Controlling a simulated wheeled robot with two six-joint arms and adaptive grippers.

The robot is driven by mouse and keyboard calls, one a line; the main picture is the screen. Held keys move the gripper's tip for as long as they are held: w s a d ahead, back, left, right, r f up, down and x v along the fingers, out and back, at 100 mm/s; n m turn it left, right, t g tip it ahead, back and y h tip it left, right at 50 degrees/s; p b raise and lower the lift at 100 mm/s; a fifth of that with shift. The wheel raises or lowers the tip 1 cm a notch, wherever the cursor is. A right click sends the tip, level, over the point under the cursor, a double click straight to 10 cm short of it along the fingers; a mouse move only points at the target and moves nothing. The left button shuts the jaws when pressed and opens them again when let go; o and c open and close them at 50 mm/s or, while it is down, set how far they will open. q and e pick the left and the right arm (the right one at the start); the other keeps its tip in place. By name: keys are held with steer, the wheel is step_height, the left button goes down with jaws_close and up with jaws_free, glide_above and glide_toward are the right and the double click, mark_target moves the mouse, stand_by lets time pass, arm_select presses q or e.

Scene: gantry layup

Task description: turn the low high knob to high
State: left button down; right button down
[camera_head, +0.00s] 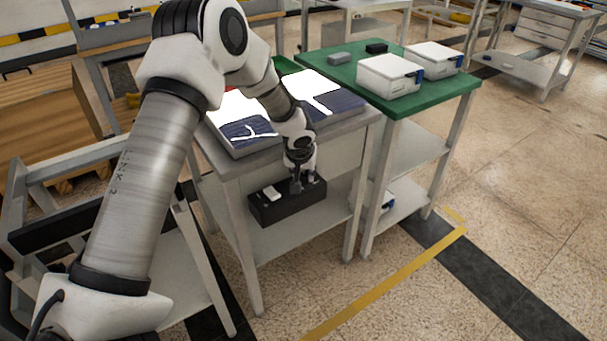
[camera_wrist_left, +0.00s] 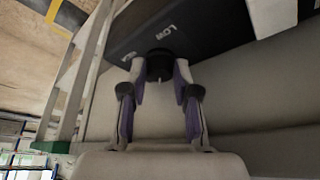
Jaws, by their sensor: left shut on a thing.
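A black control box (camera_head: 285,208) is mounted on the front of the grey table, below its top. A white part (camera_head: 271,192) sits on its upper face. My left gripper (camera_head: 303,184) is at the right part of the box. In the left wrist view, my left gripper (camera_wrist_left: 159,82) is shut on the round black knob (camera_wrist_left: 158,62), with one finger on each side. The box face (camera_wrist_left: 205,22) carries the white word LOW beside the knob and a second label that is too slanted to read. A small pale mark shows on the knob; its setting is unclear.
The grey table (camera_head: 228,165) bears dark panels with bright glare. A green table (camera_head: 440,88) with white boxes (camera_head: 390,76) stands to the right. A grey frame stands at left. The floor at right is open, with a yellow line (camera_head: 385,287).

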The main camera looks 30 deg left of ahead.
arm_select(q)
steer(key=shift+m+h, duration=0.3)
steer(key=shift+m, duration=0.3)
steer(key=c, duration=0.9)
jaws_free()
steer(key=shift+o, duration=0.2)
steer(key=v, duration=1.2)
